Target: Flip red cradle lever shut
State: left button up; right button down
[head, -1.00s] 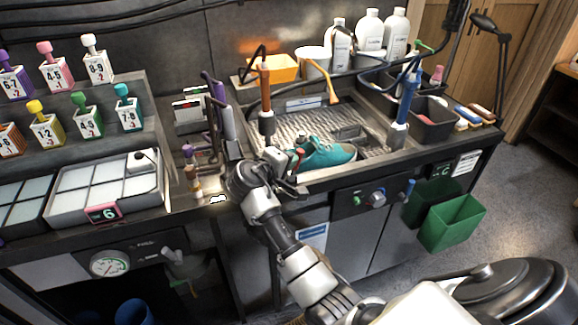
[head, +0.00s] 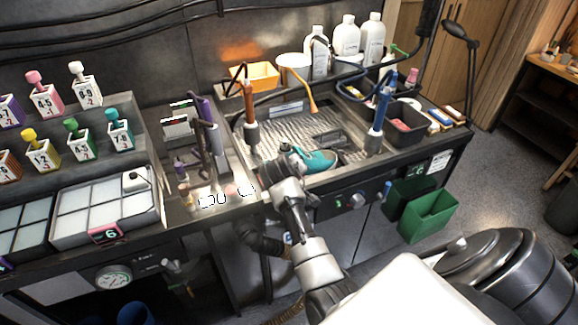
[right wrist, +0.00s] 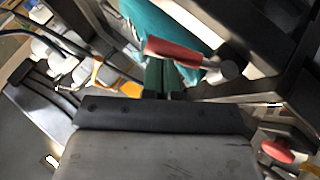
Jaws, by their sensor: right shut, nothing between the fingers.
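The red cradle lever (right wrist: 172,52) shows in the right wrist view as a red grip on a rod with a dark knob at its right end. My right gripper (right wrist: 160,78) is shut and empty just below the red grip. I cannot tell whether they touch. In the head view my right gripper (head: 287,164) is at the front of the wash basin and hides the lever. The teal sneaker (head: 322,160) sits in the cradle in the basin, partly covered by the gripper. It also shows behind the lever in the right wrist view (right wrist: 150,22). My left gripper is not in view.
A second red knob (right wrist: 278,150) is at the lower right of the right wrist view. An orange-handled tool (head: 250,112) and a blue-handled tool (head: 379,115) stand at the basin's sides. A green bin (head: 428,216) hangs at the front right.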

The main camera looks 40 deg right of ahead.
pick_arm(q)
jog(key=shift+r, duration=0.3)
pick_arm(e)
jog(key=shift+d+f, duration=0.25)
jog(key=shift+d, duration=0.05)
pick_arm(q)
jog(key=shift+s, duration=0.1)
pick_arm(e)
jog(key=shift+s+f, duration=0.15)
